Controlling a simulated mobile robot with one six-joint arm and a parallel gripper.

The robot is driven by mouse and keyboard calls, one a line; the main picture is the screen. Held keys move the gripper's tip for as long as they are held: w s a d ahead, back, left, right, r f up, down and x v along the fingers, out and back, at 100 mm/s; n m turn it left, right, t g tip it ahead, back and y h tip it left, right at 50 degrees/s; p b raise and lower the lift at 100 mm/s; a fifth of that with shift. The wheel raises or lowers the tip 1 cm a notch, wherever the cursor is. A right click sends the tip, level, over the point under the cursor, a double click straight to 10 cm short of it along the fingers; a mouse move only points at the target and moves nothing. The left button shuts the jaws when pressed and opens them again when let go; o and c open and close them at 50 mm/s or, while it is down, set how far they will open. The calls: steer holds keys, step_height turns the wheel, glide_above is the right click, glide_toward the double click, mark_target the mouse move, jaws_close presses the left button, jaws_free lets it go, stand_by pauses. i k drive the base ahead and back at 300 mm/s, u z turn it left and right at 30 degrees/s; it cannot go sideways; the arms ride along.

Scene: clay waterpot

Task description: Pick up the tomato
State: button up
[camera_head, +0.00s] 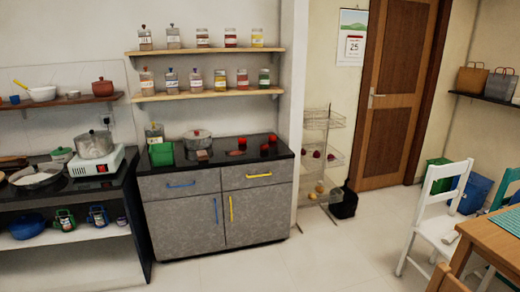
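Small red round things that look like tomatoes lie on the black counter top: one (242,142) near its middle and others (265,148) farther right. They are too small to tell apart for sure. Dark red round things (317,154), perhaps onions, sit in a wire rack (327,121) to the right of the counter. My gripper is not in view.
A grey cabinet (216,212) carries the counter, with a pot (197,137) and a green container (161,155) on it. A black bin (344,203) stands by the rack. A white chair (439,213) and wooden table (497,240) stand at right. The floor in front is clear.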

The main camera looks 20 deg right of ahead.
mark_target(264, 147)
steer(key=u, duration=0.4)
steer(key=i, duration=0.5)
steer(key=u, duration=0.7)
steer(key=i, duration=1.75)
steer(key=z, duration=0.7)
steer(key=i, duration=0.65)
steer(key=z, duration=0.4)
